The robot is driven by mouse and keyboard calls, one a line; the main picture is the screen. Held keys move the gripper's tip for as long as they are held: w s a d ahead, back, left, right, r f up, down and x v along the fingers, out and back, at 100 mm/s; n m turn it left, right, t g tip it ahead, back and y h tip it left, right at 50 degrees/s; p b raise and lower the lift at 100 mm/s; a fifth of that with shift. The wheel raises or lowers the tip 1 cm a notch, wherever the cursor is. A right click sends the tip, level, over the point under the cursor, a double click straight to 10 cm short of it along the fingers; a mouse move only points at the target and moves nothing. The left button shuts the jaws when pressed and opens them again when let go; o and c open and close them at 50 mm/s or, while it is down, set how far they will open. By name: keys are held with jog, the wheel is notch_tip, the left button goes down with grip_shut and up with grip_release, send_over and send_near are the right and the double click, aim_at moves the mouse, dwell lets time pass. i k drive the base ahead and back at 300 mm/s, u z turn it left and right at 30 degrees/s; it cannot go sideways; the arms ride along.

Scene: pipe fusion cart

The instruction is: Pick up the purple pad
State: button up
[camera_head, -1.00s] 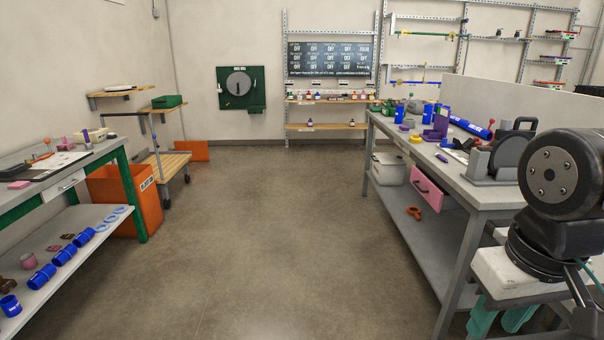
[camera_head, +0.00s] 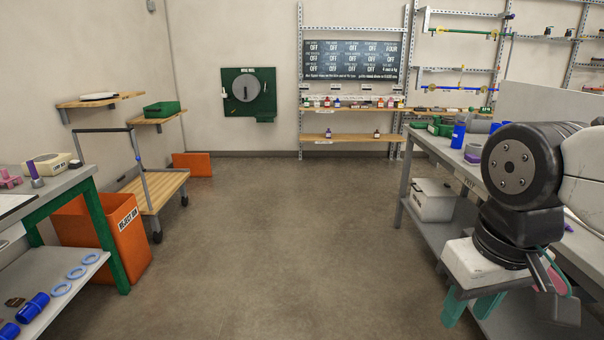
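I cannot make out a thing that is surely the purple pad. A small purple item (camera_head: 472,153) lies on the right bench, partly hidden behind my arm. A thin purple upright piece (camera_head: 33,172) stands on the left bench. My gripper (camera_head: 470,306) hangs at the lower right beside the right bench, its two teal fingers pointing down. The fingers are apart and nothing shows between them. It is well away from both purple items.
The right bench (camera_head: 436,150) carries blue and green parts, with a white box (camera_head: 432,200) on its lower shelf. An orange reject bin (camera_head: 118,235) and a wooden cart (camera_head: 165,190) stand left. Wall shelves (camera_head: 350,136) hold small bottles. The floor between is clear.

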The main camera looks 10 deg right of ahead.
aim_at(471, 160)
jog(key=z, duration=0.2)
jog(key=i, duration=2)
jog(key=z, duration=0.55)
jog(key=i, duration=1.55)
jog(key=z, duration=0.3)
